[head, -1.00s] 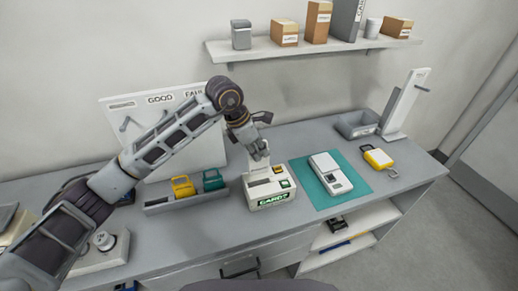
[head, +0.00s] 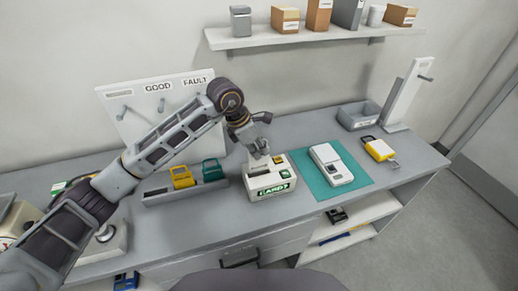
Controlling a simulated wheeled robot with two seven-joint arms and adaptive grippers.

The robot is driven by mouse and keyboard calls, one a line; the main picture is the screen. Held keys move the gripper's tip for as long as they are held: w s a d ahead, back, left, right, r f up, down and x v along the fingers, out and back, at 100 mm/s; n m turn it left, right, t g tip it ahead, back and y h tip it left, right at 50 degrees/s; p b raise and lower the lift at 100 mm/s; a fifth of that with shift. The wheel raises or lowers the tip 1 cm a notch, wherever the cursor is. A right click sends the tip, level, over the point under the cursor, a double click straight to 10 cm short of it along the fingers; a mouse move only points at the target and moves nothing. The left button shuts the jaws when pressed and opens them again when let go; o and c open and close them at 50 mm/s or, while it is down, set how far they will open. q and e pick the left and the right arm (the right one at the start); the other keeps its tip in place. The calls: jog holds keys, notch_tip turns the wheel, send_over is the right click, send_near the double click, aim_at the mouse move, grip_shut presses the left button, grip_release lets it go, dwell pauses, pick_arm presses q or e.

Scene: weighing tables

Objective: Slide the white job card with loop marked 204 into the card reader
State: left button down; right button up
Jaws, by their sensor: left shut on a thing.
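The card reader (head: 283,186) is a white box with a green label, a yellow button and a green button on top, standing on the grey bench. My left gripper (head: 260,155) is directly over the back left part of the reader's top. It is shut on a small pale thing, which looks like the white job card. The fingers and their small size in the picture hide most of it, and I cannot read 204. I cannot tell how far the card sits in the slot. My right gripper is not in view.
A grey rack (head: 186,193) with yellow and green cards stands left of the reader. A white device (head: 331,165) lies on a teal mat (head: 356,176) at the right. A yellow padlock-like item (head: 379,150) and a grey bin (head: 358,115) are farther right.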

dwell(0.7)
pick_arm(q)
jog(key=shift+b, duration=0.65)
dwell(0.9)
jog(key=shift+f, duration=0.3)
dwell(0.4)
jog(key=shift+f+b, duration=1.05)
jog(key=shift+b, duration=0.1)
jog(key=shift+f+b, duration=1.1)
jog(key=shift+f, duration=0.25)
dwell(0.3)
jog(key=c, duration=1.5)
grip_release()
jog(key=shift+v, duration=6)
